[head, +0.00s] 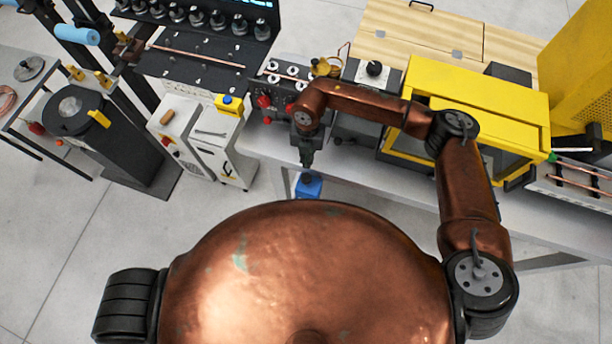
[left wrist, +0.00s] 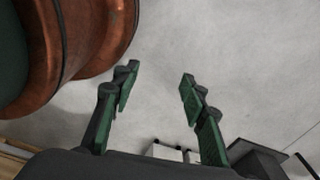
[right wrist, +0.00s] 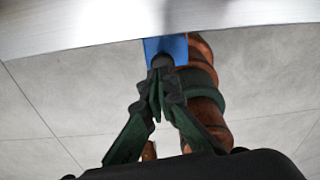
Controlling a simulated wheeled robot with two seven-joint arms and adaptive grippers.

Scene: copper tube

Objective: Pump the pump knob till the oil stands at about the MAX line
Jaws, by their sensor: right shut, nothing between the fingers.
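A blue block (head: 309,187), apparently the pump, sits low beside the front edge of the table in the head view. My right gripper (head: 306,160) is shut and empty just above the block. In the right wrist view its closed fingertips (right wrist: 161,76) point at the knob; I cannot tell whether they touch it. No oil level or MAX line can be made out. My left gripper (left wrist: 156,75) is open and empty over bare floor; the head view does not show it.
The light table (head: 395,180) runs behind my right gripper. On it stand a yellow-framed box (head: 480,100) and a panel with red knobs (head: 272,100). A white cabinet (head: 215,150) stands to the left. Floor is free at lower left.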

